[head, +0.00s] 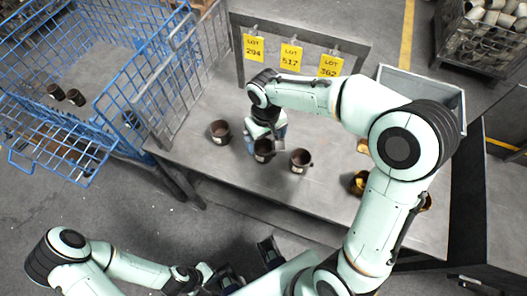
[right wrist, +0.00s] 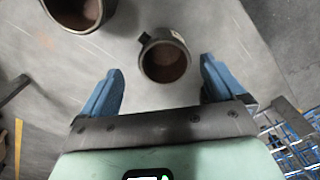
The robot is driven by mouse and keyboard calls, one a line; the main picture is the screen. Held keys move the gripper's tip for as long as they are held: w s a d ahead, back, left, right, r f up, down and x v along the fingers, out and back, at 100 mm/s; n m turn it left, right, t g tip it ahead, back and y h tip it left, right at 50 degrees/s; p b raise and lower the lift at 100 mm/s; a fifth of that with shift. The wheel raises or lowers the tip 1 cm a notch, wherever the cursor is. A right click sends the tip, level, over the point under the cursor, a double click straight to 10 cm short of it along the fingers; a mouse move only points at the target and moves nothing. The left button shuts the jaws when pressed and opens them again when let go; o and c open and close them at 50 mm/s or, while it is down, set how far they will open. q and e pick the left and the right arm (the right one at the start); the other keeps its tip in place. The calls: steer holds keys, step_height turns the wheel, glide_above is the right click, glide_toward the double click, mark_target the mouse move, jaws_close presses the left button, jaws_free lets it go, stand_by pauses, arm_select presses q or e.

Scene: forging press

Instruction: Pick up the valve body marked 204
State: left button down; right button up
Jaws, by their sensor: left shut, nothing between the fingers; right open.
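Several dark, cup-shaped valve bodies stand on the grey table; I cannot read a 204 mark on any. One is at the left (head: 220,132), a middle one is under my right gripper (head: 265,146), and one with a pale label is just right of it (head: 300,161). In the right wrist view, the open blue fingers of my right gripper (right wrist: 161,66) lie either side of a round valve body (right wrist: 165,62), apparently not touching it. Another valve body (right wrist: 88,14) is at the upper left. My left gripper (head: 230,281) is low at the bottom edge, shut and empty.
Yellow lot signs (head: 291,56) hang from a frame at the table's back. A blue wire cart (head: 70,110) stands left, with several dark parts inside. A grey bin (head: 448,97) is at the back right. More parts (head: 359,184) stand near my right arm.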

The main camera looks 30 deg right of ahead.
mark_target(264, 149)
steer(key=f, duration=0.5)
steer(key=shift+a+f, duration=0.3)
steer(key=c, duration=1.4)
steer(key=shift+r, duration=0.15)
